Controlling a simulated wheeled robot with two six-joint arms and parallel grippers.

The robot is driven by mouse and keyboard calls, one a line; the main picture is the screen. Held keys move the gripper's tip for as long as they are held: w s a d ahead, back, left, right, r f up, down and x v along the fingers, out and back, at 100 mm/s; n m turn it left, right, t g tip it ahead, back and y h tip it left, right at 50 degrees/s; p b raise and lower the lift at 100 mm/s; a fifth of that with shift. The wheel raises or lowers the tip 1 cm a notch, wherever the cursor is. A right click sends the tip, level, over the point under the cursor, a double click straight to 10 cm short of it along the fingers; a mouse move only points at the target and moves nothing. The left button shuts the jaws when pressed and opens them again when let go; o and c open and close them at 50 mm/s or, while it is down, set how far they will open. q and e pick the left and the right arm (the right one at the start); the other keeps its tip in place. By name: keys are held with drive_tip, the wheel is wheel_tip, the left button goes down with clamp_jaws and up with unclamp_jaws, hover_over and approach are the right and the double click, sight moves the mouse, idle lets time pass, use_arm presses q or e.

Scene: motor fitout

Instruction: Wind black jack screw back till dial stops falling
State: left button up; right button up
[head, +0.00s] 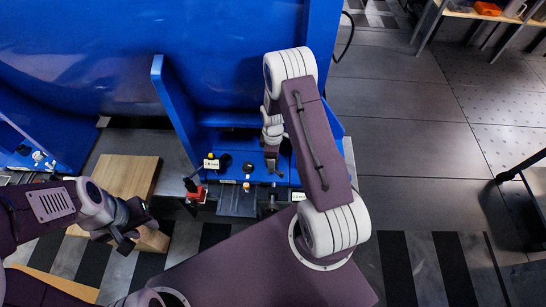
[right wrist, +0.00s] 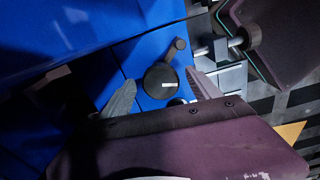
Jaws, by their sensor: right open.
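A round black knob with a white mark (right wrist: 160,82) faces up on the blue motor foot in the right wrist view. It looks like the black jack screw's head. My right gripper (right wrist: 162,94) is open, its two grey fingers on either side of the knob with gaps showing. In the head view my right gripper (head: 272,160) points down over the foot and hides part of it. A black round part (head: 225,160) shows left of it beside a small label. I cannot make out a dial reading. My left gripper (head: 128,227) is open and empty, away from the foot.
The large blue motor housing (head: 150,60) rises behind, with an upright blue rib (head: 172,100) left of the foot. A horizontal screw with a dark round end (right wrist: 236,42) lies right of the knob. A wooden block (head: 125,176) stands near my left gripper.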

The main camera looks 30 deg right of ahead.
wheel_tip(320, 180, up, 9)
drive_tip(key=p, duration=0.3)
